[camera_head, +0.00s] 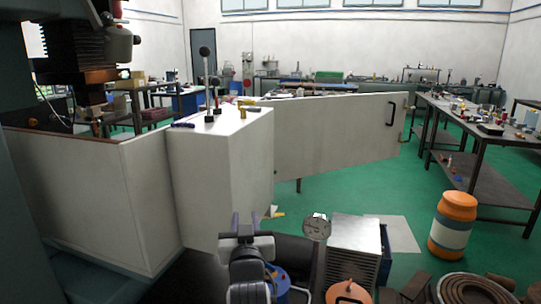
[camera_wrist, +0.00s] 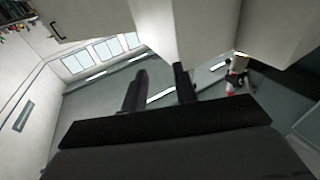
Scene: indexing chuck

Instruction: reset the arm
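The gripper is in front of the white machine cabinet (camera_head: 222,165) and seems to hold nothing. The indexing chuck itself I cannot make out. A milling machine head (camera_head: 85,50) stands at the upper left, above the white enclosure.
An open white door (camera_head: 335,135) with a black handle reaches right from the cabinet. An orange and white drum (camera_head: 453,225), a grey finned block (camera_head: 353,245) and a coiled hose (camera_head: 475,289) stand on the floor at right. A long workbench (camera_head: 480,125) is beyond.

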